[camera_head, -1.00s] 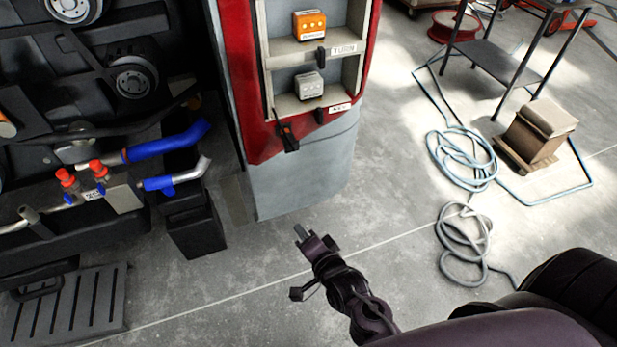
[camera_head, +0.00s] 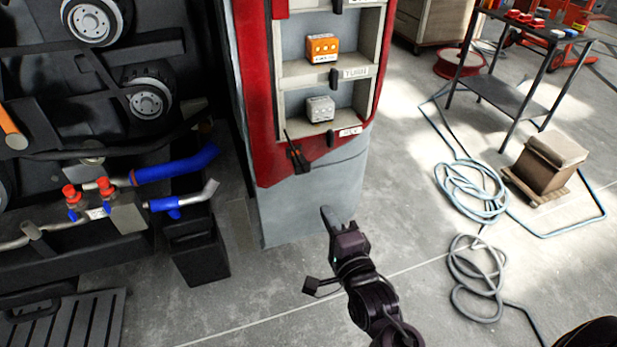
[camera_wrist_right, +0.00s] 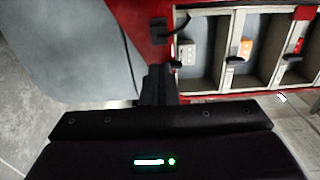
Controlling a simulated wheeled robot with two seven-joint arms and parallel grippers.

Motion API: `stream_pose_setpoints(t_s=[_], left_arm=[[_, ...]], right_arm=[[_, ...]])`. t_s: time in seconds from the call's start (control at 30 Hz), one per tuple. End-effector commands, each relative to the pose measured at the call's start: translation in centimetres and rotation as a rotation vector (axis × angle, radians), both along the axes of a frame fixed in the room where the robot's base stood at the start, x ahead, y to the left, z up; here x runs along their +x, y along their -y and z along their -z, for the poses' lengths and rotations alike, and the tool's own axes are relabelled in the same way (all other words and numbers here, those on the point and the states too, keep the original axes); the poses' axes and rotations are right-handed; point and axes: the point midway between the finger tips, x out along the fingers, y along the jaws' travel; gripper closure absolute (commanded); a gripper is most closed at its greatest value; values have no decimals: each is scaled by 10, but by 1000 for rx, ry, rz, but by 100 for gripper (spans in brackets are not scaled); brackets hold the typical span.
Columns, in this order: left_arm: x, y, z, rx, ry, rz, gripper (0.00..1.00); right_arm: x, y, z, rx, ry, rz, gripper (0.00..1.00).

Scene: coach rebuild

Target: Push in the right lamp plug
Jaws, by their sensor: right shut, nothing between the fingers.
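A red and grey lamp housing (camera_head: 262,110) stands upright with open pale compartments. One holds an orange lamp block (camera_head: 322,48) above a "TURN" label; below it sits a grey-white lamp block (camera_head: 320,108). Small black plug-like pieces show at the compartment edges, one by the orange block (camera_head: 333,78) and one by the grey block (camera_head: 330,138). A larger black piece with a thin stem (camera_head: 298,156) sits at the housing's lower red corner. Which is the right lamp plug, and how deep it sits, I cannot tell. My right gripper (camera_head: 328,214) is shut and empty, in front of the grey lower panel. My left gripper is out of view.
Left are dark machinery with red-capped valves (camera_head: 72,198), a blue hose (camera_head: 175,165) and a black bin (camera_head: 198,250). Right are coiled hoses (camera_head: 470,190), a brown box (camera_head: 548,165) and a black metal stand (camera_head: 510,95). The floor around my right gripper is open.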

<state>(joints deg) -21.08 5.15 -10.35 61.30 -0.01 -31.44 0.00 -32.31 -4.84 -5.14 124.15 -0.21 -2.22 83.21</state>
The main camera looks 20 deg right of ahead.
Motion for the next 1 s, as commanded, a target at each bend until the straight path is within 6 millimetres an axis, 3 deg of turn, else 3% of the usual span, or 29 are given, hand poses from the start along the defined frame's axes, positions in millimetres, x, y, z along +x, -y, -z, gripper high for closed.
stream_pose_setpoints(t_s=[0.4, 0.6, 1.0], left_arm=[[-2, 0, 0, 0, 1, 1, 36], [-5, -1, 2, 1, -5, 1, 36], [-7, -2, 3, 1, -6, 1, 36]], right_arm=[[81, -2, -2, -1, 4, 1, 100], [111, -4, -2, -1, 2, 0, 100], [126, -4, 0, 0, 0, 0, 100]])
